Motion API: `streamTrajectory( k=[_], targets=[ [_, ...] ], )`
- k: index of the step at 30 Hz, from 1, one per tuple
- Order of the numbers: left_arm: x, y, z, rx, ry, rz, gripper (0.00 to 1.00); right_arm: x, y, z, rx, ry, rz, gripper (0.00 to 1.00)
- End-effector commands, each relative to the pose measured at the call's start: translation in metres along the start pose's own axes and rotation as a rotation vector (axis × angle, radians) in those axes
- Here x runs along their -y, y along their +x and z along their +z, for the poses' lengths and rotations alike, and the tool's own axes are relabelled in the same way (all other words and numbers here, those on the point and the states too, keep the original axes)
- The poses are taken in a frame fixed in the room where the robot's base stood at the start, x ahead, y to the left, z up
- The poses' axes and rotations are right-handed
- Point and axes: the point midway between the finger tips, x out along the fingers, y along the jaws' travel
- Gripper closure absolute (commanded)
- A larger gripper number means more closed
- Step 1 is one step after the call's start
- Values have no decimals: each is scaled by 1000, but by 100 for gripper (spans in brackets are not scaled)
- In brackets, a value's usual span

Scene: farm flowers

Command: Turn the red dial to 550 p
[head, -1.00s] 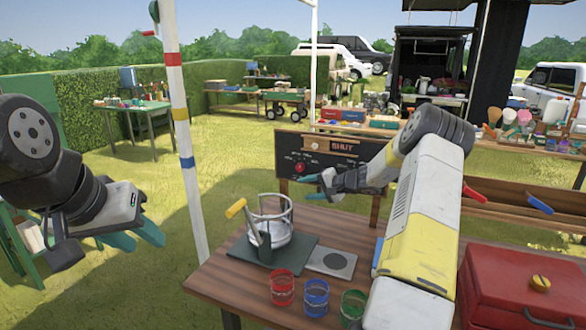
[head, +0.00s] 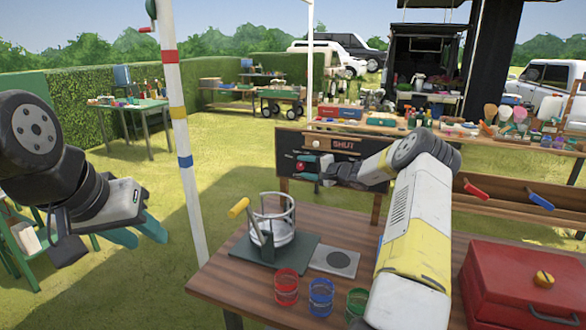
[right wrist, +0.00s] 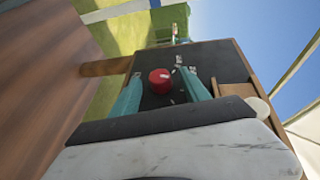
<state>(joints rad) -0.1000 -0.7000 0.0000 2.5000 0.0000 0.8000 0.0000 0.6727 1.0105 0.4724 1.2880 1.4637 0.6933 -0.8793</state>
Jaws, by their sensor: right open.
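The red dial (head: 301,167) sits on the black front panel (head: 290,145) under the SHUT sign, at the panel's left. My right gripper (head: 308,168) is open in front of the panel, its fingertips at the dial in the head view. In the right wrist view the dial (right wrist: 160,81) shows between and ahead of the two teal fingers (right wrist: 163,98); I cannot tell if they touch it. The scale marks around it are too small to read. My left gripper (head: 142,236) is at the left, away from the dial, with teal fingers apart and nothing between them.
A white striped pole (head: 183,150) stands between my arms.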

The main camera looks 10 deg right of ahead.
Motion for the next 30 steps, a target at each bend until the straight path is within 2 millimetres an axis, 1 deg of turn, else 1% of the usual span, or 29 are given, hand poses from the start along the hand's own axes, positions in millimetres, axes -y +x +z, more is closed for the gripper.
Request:
streamTrajectory(
  k=[4,5,9,11,12,13,23,30],
  targets=[
    [0,0,0,0,0,0,64,0,0,0,0,0,1,46],
    [0,0,0,0,0,0,64,0,0,0,0,0,1,50],
    [0,0,0,0,0,0,64,0,0,0,0,0,1,78],
    [0,0,0,0,0,0,64,0,0,0,0,0,1,89],
    [0,0,0,0,0,0,64,0,0,0,0,-1,1,97],
    [0,0,0,0,0,0,64,0,0,0,0,-1,1,100],
    [0,0,0,0,0,0,64,-3,-1,0,0,19,-40,100],
    [0,0,0,0,0,0,64,-8,0,0,0,77,-173,100]
  ],
)
